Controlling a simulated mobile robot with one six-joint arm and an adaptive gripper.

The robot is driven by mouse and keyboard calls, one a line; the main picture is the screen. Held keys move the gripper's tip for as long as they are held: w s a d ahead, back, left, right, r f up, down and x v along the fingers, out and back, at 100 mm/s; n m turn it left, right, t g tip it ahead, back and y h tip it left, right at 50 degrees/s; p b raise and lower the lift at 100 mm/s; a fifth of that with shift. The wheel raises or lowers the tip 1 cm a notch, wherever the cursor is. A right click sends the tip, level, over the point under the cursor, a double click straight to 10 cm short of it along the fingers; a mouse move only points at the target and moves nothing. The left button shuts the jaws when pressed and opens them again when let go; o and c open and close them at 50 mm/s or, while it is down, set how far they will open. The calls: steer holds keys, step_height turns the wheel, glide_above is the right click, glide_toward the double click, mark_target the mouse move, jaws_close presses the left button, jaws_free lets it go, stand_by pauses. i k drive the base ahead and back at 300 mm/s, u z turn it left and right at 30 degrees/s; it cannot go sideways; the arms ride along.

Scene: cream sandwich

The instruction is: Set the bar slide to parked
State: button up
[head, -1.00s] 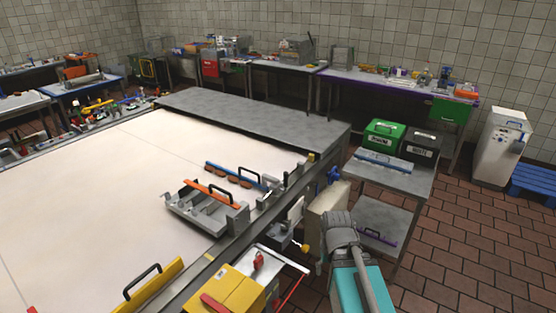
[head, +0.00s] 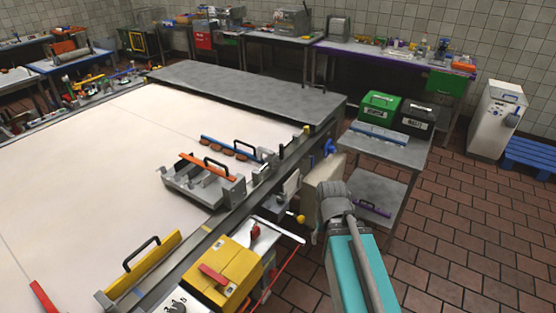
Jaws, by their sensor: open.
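I cannot tell for certain which part is the bar slide, and no parked mark is readable. In the head view a grey metal fixture (head: 206,192) with an orange bar (head: 207,167) and black handles sits on the right side of the white table. Behind it a blue bar (head: 230,148) with a black handle lies beside several brown rounds. A yellow knob (head: 300,219) sticks out at the table's right edge, below a pale plate. My arm, teal and grey, reaches up from the lower right, its wrist beside a cream box (head: 323,186). My gripper's fingers are hidden.
A yellow box (head: 222,270) with a red lever stands at the near edge. A yellow bar (head: 150,262) lies left of it. A side table (head: 395,149) with green and black bins is at the right. Brown floor at the lower right is clear.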

mark_target(273, 161)
steer(key=z, duration=0.05)
steer(key=k, duration=1.3)
steer(key=z, duration=0.55)
steer(key=i, duration=2.1)
steer(key=u, duration=0.7)
